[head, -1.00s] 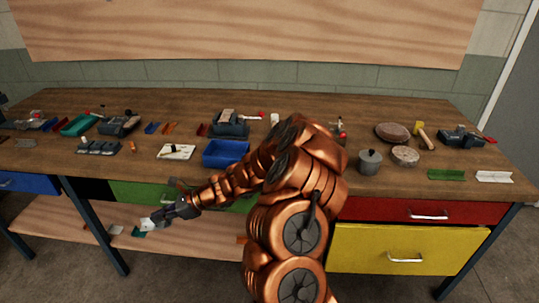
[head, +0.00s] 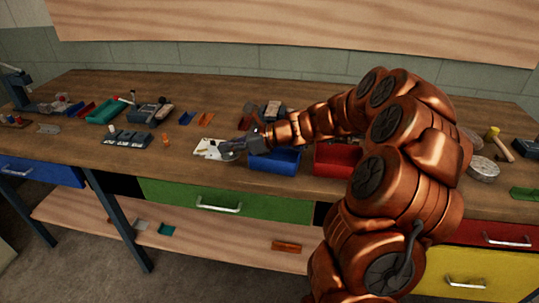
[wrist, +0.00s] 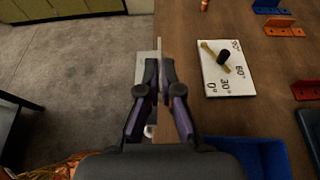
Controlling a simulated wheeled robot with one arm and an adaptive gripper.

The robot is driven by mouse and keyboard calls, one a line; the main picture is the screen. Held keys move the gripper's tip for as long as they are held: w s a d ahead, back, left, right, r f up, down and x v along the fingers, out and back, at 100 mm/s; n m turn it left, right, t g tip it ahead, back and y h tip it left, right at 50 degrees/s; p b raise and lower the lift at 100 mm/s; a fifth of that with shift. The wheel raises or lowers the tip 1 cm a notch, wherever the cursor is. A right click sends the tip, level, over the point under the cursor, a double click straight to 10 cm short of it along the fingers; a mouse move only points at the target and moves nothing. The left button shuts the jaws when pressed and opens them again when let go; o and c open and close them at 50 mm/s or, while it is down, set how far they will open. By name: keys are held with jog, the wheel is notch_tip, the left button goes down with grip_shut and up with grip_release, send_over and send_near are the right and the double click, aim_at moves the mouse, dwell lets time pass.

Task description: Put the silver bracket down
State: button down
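My gripper (head: 243,147) is over the front part of the workbench, beside the white angle board. In the wrist view, my gripper's fingers (wrist: 159,68) are close together around a pale grey piece, the silver bracket (wrist: 146,64). The bracket hangs at the bench's front edge in that view, left of the board. In the head view it is a small grey shape (head: 229,155) under the fingertips. The fingers hide part of it, and I cannot tell whether it touches the bench.
The white angle board (wrist: 228,70) with a brass pointer and black knob lies right of the fingers. A blue bin (head: 276,162) and a red bin (head: 336,160) stand to the right. An orange bracket (head: 206,119) lies behind. Bare wood (head: 185,172) shows in front.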

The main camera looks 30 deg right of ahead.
jog(key=d+p, duration=0.1)
jog(key=d, duration=0.4)
jog(key=d+f+p, duration=0.1)
jog(key=d, duration=0.9)
jog(key=shift+w+d+f+p, duration=0.2)
jog(key=shift+w+d+p, duration=0.1)
jog(key=shift+d+p, duration=0.1)
jog(key=shift+f+p, duration=0.3)
jog(key=shift+f, duration=1.45)
jog(key=shift+f, duration=0.6)
jog(key=c, duration=1.8)
grip_release()
jog(key=shift+c, duration=0.2)
jog(key=o, duration=0.5)
jog(key=shift+r, duration=0.25)
jog(key=v, duration=0.4)
jog(key=b+v, duration=0.1)
jog(key=v, duration=0.7)
jog(key=shift+r, duration=0.35)
